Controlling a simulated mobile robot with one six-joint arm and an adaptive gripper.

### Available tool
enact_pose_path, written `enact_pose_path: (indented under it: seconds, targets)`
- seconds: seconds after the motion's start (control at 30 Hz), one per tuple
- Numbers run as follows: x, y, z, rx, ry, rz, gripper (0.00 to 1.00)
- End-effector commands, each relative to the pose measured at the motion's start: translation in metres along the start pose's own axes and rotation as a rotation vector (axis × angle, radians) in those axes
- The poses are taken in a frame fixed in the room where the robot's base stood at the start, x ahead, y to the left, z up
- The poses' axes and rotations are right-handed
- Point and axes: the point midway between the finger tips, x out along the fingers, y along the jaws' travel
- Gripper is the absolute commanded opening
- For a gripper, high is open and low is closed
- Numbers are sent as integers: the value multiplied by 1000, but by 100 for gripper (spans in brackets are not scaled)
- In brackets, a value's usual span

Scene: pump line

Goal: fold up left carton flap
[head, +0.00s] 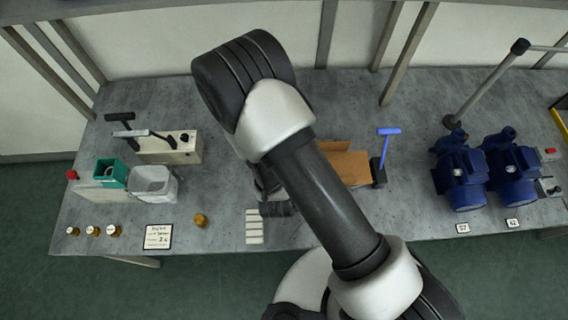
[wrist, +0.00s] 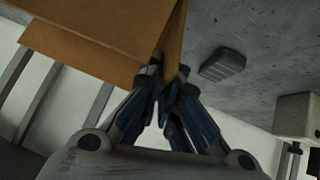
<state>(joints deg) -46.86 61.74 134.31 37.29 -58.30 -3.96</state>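The open brown carton (head: 347,168) stands on the grey bench, partly hidden behind my arm in the head view. In the wrist view the carton (wrist: 95,35) fills the upper left, with a narrow brown flap (wrist: 174,42) reaching down to my fingertips. My gripper (wrist: 168,78) is at this flap, its fingers close together with the cardboard between the tips. The contact itself is small and dark.
A blue-handled tool (head: 387,142) stands just right of the carton. Two blue pumps (head: 462,178) are farther right. White blocks (head: 254,226) lie at the front, left of my arm. A white bin (head: 153,183) and a green box (head: 111,173) stand at the left.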

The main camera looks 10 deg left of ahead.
Motion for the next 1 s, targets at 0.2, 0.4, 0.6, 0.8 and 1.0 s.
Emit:
enact_pose_path:
  seconds: [0.2,0.4,0.6,0.8,1.0]
  targets:
    - [2,9,1,96,3,-90,0]
    - [2,12,0,146,4,-140,0]
    - [2,13,0,164,4,-162,0]
    - [2,13,-1,168,5,-164,0]
    - [2,13,-1,168,5,-164,4]
